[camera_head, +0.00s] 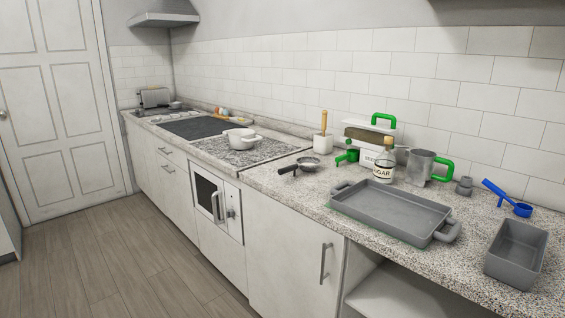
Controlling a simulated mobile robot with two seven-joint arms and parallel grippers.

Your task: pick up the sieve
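A small round metal bowl-shaped utensil with a dark handle, which looks like the sieve (309,163), lies on the speckled counter (265,178) near the middle of the head view. Its handle (287,170) points left, toward the front of the counter. Whether its bowl is mesh is too small to tell. Neither of my grippers is in view.
A grey two-handled tray (390,208) lies to its right, near the front edge. Behind stand a white pot with a wooden tool (323,141), a green item (347,156), a sugar bottle (384,165) and a grey mug (420,166). A white pot (239,139) sits left.

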